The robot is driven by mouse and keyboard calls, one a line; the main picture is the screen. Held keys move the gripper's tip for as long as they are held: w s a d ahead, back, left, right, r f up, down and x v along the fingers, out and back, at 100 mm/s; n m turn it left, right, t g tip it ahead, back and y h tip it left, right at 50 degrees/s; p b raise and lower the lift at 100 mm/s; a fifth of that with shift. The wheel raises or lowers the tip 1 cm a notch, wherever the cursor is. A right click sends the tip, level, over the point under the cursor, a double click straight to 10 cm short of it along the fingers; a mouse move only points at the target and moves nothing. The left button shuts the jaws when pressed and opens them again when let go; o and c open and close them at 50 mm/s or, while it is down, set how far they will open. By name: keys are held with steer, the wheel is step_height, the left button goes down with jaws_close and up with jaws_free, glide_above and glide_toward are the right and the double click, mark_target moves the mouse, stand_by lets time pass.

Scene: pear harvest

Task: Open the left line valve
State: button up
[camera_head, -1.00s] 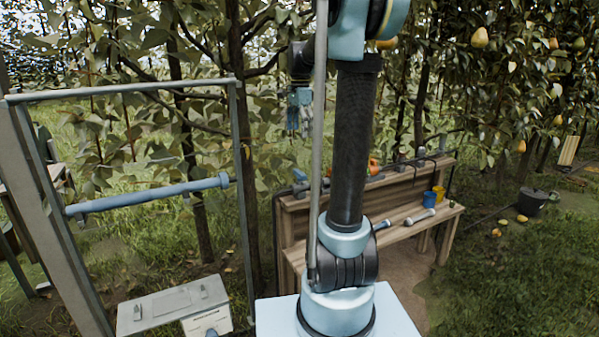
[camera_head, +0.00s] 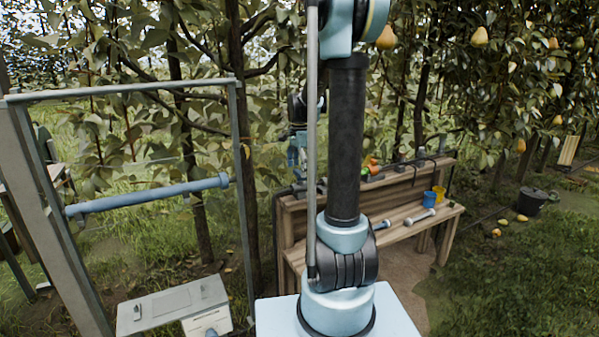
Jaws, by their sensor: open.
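My gripper (camera_head: 294,158) hangs small and partly hidden behind my arm's rod, just above the left end of the wooden bench's back board. It is open and looks empty. Dark grey fittings (camera_head: 299,187) sit on the top of that board just below it; the left line valve may be among them, but I cannot make out its handle or its position. An orange and green item (camera_head: 372,166) shows on the board to the right of my arm. My arm hides the board between them.
The wooden bench (camera_head: 408,219) holds a blue cup (camera_head: 429,199), a yellow cup (camera_head: 439,192) and hand tools. A metal frame with a blue bar (camera_head: 150,194) stands at left above a grey box (camera_head: 172,304). A dark bucket (camera_head: 532,201) stands on grass at right.

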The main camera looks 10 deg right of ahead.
steer(key=shift+f, duration=0.5)
steer(key=c, duration=1)
steer(key=shift+c, duration=0.2)
